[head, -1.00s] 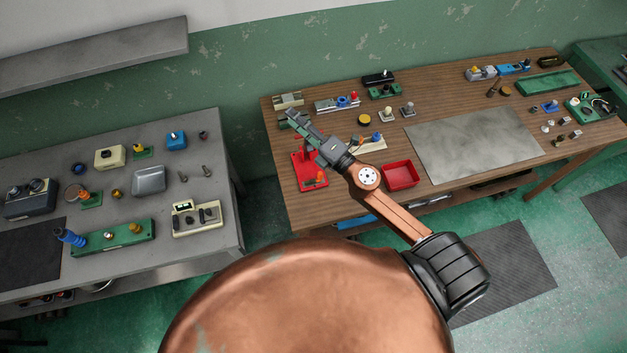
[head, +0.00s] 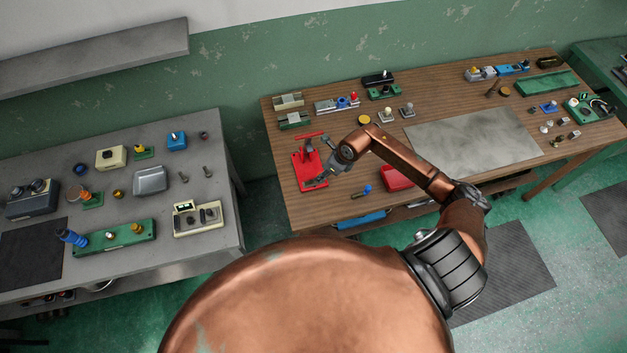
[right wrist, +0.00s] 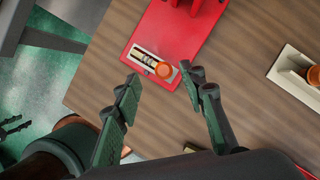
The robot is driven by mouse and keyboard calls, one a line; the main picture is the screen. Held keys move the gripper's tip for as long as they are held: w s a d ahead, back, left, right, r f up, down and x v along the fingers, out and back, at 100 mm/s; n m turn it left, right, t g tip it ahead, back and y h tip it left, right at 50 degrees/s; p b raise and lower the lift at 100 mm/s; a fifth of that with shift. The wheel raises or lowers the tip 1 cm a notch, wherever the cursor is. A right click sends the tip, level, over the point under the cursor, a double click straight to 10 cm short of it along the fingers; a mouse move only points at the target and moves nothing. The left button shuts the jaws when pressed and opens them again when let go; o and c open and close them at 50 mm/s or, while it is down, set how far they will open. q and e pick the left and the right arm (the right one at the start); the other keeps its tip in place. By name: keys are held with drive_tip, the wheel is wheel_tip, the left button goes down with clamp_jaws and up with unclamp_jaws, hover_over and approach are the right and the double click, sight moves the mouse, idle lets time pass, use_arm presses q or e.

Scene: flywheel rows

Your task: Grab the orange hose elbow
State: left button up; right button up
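A small orange piece (right wrist: 164,71), probably the orange hose elbow, sits at the end of a pale slotted insert on the red fixture (head: 301,175). From above it looks round, so I cannot make out its bend. In the right wrist view the red fixture (right wrist: 179,32) is at the top. My right gripper (right wrist: 161,80) is open and empty, its two dark fingers apart on either side of the orange piece in the picture. In the head view my right gripper (head: 322,179) is over the fixture's near end and hides the orange piece.
A cream block (right wrist: 293,64) with another orange part lies to the right in the wrist view. A red bin (head: 396,179) and a blue-handled tool (head: 362,191) are near the bench's front edge. A grey mat (head: 470,140) covers the bench middle. Several parts stand behind.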

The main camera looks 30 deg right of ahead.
drive_tip(key=x, duration=0.2)
drive_tip(key=p+x, duration=0.1)
drive_tip(key=x, duration=0.1)
drive_tip(key=shift+w+d+f, duration=0.15)
drive_tip(key=shift+w+f, duration=0.05)
drive_tip(key=shift+f, duration=0.2)
drive_tip(key=shift+c, duration=0.4)
clamp_jaws()
